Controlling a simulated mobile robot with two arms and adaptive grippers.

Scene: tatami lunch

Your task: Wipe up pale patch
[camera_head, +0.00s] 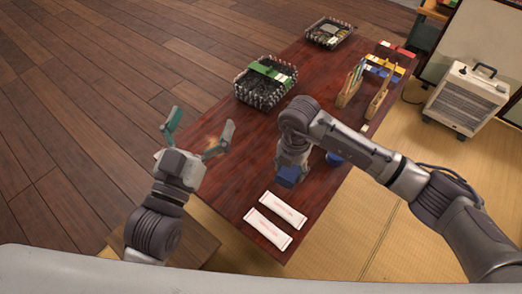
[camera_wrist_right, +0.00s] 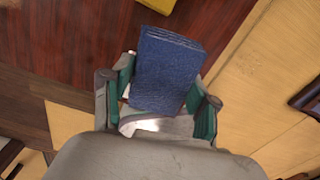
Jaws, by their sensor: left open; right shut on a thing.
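A folded dark blue cloth or pad (camera_wrist_right: 166,68) is between the fingers of my right gripper (camera_wrist_right: 160,92) in the right wrist view. In the head view the blue pad (camera_head: 289,177) shows below my right wrist, over the near part of the dark red table (camera_head: 235,190); I cannot tell whether it touches the top. My left gripper (camera_head: 200,126) is open and empty near the table's left edge. A small pale orange-brown patch (camera_head: 211,142) shows beside its right finger, partly hidden by it. I cannot tell whether this is the pale patch.
Two white packets (camera_head: 275,220) lie at the table's near end. A dark basket with green contents (camera_head: 266,82) and another basket (camera_head: 329,32) stand farther back. Wooden holders (camera_head: 352,86) stand at the right edge. A blue object (camera_head: 334,158) is partly hidden by my right arm.

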